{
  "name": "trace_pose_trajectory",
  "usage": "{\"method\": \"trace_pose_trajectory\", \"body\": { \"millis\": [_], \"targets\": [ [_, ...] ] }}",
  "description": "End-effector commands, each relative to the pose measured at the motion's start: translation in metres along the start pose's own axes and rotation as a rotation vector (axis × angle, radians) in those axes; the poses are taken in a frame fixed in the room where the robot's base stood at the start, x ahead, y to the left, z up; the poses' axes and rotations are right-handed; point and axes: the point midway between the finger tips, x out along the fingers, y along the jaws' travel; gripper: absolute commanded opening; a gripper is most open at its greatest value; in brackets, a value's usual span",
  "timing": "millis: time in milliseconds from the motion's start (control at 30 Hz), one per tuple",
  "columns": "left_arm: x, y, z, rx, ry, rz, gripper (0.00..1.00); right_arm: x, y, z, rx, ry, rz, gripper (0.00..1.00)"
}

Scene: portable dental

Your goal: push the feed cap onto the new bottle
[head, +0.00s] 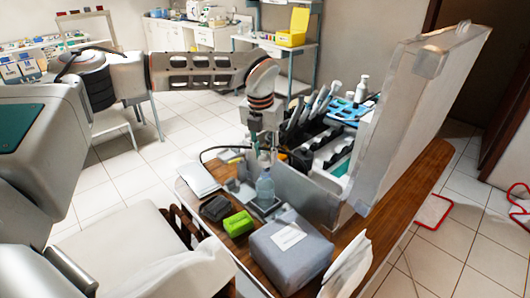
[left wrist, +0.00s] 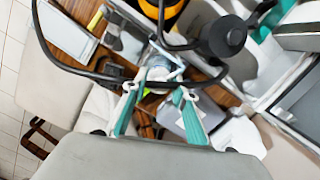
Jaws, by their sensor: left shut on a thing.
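A clear bluish bottle (head: 265,190) stands upright on the wooden cart in the head view. My left gripper (head: 264,150) points down just above it. The fingers show in teal in the left wrist view (left wrist: 158,95), shut on a small pale piece (left wrist: 158,73), which seems to be the feed cap. A black hose (left wrist: 85,70) loops around the fingertips. The fingers and hose hide most of the cap, and I cannot tell whether it touches the bottle's neck.
A green box (head: 238,224), a black box (head: 216,208) and a large grey box (head: 290,250) lie on the wooden top (head: 245,247). An open case with a tall lid (head: 415,105) and dental handpieces (head: 313,105) stands close behind the bottle, to the right.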

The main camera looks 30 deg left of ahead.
Motion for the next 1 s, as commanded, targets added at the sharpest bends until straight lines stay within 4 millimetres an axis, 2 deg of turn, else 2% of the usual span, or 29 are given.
{"method": "trace_pose_trajectory", "body": {
  "millis": [533,1000],
  "targets": [
    [0.0024,-0.0005,-0.0008,0.001,0.0,-0.001,0.13,-0.0027,0.0012,-0.0071,-0.001,0.005,0.001,0.37],
    [0.0072,-0.0004,-0.0019,0.0,0.001,0.0,0.13,-0.0021,0.0007,-0.0054,-0.001,0.003,0.0,0.37]
  ]
}}
